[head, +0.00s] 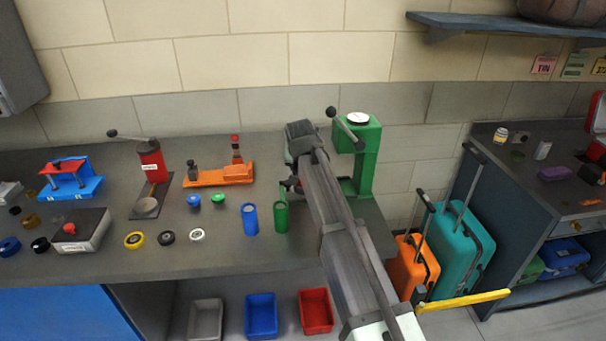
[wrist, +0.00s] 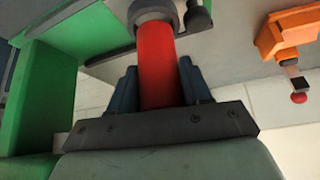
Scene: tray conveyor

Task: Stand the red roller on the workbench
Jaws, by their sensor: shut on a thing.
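The red roller (wrist: 159,68) is between the fingers of my gripper (wrist: 158,84) in the wrist view. It has a dark grey collar at its far end. My gripper is shut on it. In the head view my gripper (head: 290,186) is over the workbench (head: 215,248), just left of the green press (head: 368,160) and behind the green cup. The roller cannot be made out there, as my arm hides most of that spot. I cannot tell whether it touches anything.
A blue cup (head: 250,219) and a green cup (head: 281,217) stand in front. An orange fixture (head: 217,175) stands to the left, with a red lever press (head: 151,165) beyond it. Rings lie along the front. Bare bench lies near the front edge.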

